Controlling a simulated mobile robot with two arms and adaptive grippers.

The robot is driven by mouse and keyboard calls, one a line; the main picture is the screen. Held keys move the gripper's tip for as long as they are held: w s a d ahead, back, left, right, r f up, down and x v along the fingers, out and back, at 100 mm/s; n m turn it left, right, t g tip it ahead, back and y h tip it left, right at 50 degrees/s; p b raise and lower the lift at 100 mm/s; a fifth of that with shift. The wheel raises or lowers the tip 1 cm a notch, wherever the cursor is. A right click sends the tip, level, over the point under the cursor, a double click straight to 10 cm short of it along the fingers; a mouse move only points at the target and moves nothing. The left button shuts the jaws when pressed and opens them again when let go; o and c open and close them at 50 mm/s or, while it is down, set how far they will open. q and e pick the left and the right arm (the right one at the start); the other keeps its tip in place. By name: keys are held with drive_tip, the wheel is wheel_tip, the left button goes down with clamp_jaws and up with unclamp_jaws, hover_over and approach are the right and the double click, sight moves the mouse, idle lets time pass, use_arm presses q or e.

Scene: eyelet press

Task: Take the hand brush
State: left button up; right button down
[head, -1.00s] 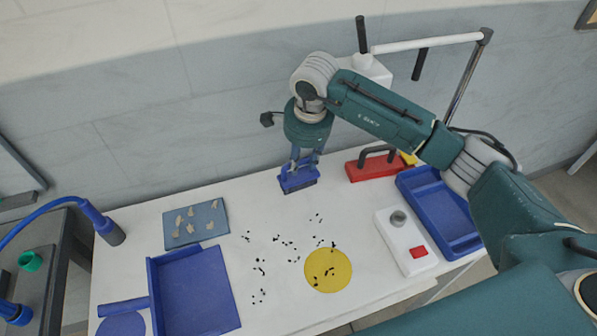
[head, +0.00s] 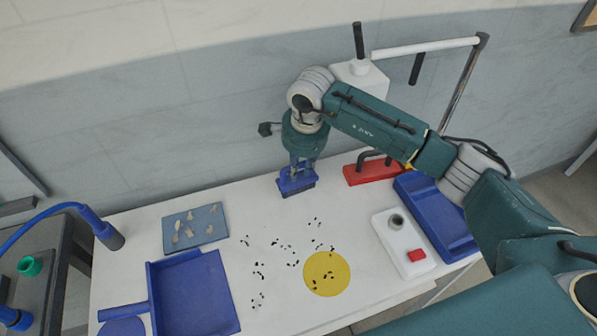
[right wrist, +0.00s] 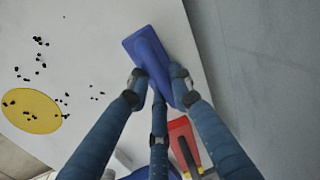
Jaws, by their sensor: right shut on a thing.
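The hand brush is a blue block with dark bristles (head: 296,183), near the back edge of the white table in the head view. My right gripper (head: 302,165) comes down on it from above and is shut on it. In the right wrist view the blue hand brush (right wrist: 138,38) shows between the fingers of my right gripper (right wrist: 155,85), with its ridge-like grip between them. I cannot tell whether the bristles touch the table. My left gripper is not in view.
A blue dustpan (head: 195,295), a blue-grey mat with scraps (head: 190,216) and a yellow disc (head: 340,273) lie on the table among several dark bits. A red handled block (head: 372,174), a white box with red button (head: 395,240) and a blue tray (head: 440,225) stand right.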

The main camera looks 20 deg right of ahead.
wheel_tip(320, 180, up, 20)
drive_tip(key=b, duration=0.4)
drive_tip(key=shift+f, duration=0.1)
